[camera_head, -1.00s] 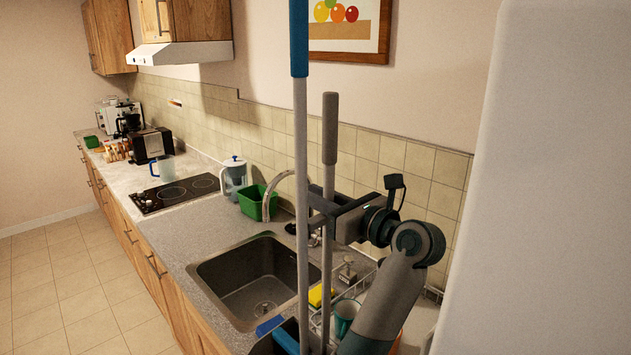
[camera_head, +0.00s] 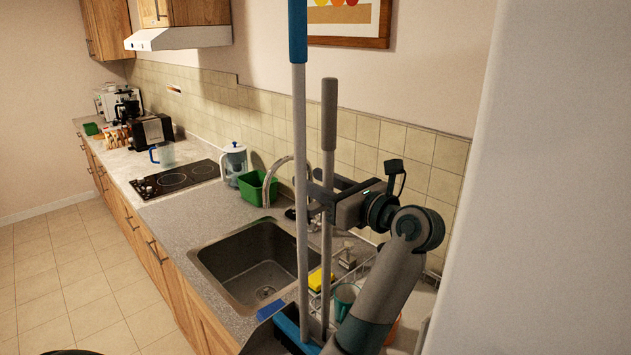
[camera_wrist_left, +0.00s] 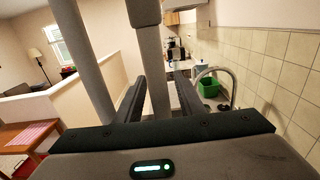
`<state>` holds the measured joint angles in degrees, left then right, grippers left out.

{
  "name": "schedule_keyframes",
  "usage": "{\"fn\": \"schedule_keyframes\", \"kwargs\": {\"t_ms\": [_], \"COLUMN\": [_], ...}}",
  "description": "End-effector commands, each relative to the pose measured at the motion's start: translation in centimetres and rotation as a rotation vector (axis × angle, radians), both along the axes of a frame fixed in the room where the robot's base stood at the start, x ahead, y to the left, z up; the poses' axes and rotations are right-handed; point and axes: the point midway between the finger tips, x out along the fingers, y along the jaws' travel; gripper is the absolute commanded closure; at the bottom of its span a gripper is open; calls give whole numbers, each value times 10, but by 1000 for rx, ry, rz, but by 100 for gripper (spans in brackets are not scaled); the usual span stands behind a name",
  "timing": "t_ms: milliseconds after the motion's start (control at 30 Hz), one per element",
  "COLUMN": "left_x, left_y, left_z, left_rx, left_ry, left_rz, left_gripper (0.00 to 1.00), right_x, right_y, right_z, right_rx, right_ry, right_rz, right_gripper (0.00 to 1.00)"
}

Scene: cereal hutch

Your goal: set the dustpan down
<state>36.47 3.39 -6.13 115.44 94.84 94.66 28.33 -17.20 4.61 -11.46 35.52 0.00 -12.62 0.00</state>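The long-handled dustpan (camera_head: 329,115) stands upright in the head view; its grey handle also shows in the left wrist view (camera_wrist_left: 149,55). A broom (camera_head: 300,150) with a blue-topped grey pole stands close beside it, left of the handle. The dark pan and blue parts show at the bottom edge, partly cut off. Whether the pan touches the floor is hidden. My right gripper is not in view.
A counter with a sink (camera_head: 255,262) runs along the tiled wall behind the poles. A yellow sponge (camera_head: 320,279), cups and a dish rack lie right of the sink. A green bin (camera_head: 258,187) stands behind it. Clear tiled floor (camera_head: 50,280) is at left.

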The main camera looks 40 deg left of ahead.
Motion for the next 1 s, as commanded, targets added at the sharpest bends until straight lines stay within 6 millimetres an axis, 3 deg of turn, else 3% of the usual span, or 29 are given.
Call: {"fn": "schedule_keyframes", "kwargs": {"t_ms": [600,1000], "left_x": [-5,-6], "left_y": [-68,-75], "left_z": [-3,1], "left_rx": [-1,0], "left_ry": [-1,0], "left_rz": [-1,0], "left_gripper": [65,65], "right_x": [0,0], "right_y": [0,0], "right_z": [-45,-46], "right_rx": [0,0], "right_ry": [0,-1], "right_rz": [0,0], "right_gripper": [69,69]}}
